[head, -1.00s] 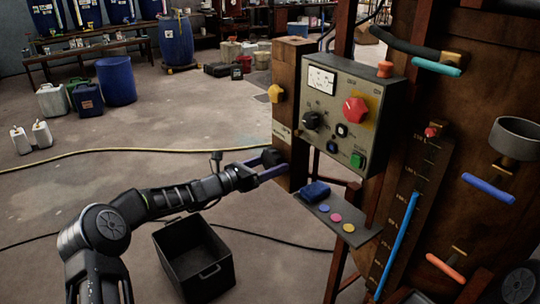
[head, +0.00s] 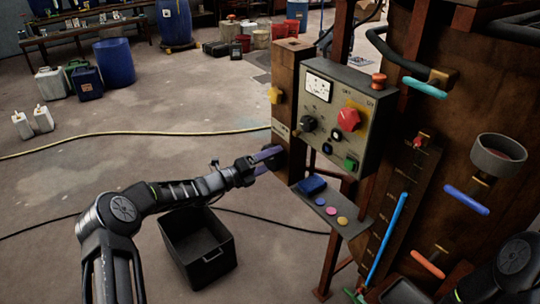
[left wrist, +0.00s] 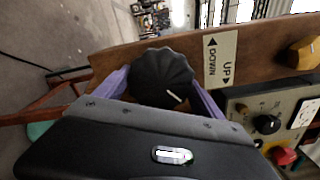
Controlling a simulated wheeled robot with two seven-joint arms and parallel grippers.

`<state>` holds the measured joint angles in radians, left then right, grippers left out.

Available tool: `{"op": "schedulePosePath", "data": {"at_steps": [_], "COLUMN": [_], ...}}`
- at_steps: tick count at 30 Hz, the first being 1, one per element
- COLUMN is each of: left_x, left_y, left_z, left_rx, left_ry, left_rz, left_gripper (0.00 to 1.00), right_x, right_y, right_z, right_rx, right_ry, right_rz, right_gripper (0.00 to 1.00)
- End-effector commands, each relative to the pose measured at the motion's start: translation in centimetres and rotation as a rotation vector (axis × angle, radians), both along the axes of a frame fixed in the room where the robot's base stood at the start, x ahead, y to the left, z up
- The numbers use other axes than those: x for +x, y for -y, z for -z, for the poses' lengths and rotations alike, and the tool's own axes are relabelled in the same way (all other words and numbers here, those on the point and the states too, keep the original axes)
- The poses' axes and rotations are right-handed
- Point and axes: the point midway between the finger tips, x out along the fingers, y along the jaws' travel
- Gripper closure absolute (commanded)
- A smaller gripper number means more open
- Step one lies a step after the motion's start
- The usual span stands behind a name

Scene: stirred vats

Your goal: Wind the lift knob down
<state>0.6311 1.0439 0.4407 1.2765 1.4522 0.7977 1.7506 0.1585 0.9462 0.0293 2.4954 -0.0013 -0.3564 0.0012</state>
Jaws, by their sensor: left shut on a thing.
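The lift knob (left wrist: 162,78) is black and ribbed with a white pointer line. It sits on the side of a wooden post (head: 287,75). A plate (left wrist: 222,58) marked DOWN and UP with arrows is fixed beside it in the left wrist view. My left gripper (head: 268,158) is at the knob, its purple fingers on either side, shut on it. The fingers hide most of the knob in the head view. The white pointer points down and to the right in the left wrist view. Part of my right arm shows at the lower right; its fingertips cannot be made out.
A control panel (head: 328,140) with a red knob (head: 348,119) and a green button (head: 350,163) is right of the post. A small shelf (head: 334,212) juts out below. A black crate (head: 198,250) stands on the floor under my left arm. Open floor lies left.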

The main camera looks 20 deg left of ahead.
Motion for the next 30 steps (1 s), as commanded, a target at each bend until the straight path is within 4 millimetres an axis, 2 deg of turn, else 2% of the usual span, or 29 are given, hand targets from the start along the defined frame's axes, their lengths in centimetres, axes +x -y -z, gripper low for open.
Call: {"op": "schedulePosePath", "data": {"at_steps": [12, 30], "left_x": [-0.1, 0.0], "left_y": [0.1, 0.0], "left_z": [-0.2, -0.2], "left_rx": [-0.304, -0.652], "left_ry": [-0.255, -0.544], "left_rz": [0.001, 0.0], "left_gripper": [0.61, 0.61], "right_x": [0.0, -0.1], "right_y": [0.0, 0.0], "right_z": [-2.1, -3.4], "right_rx": [0.0, 0.0], "right_ry": [-0.002, -0.003], "right_rz": [-0.001, -0.001], "right_gripper": [0.64, 0.64]}}
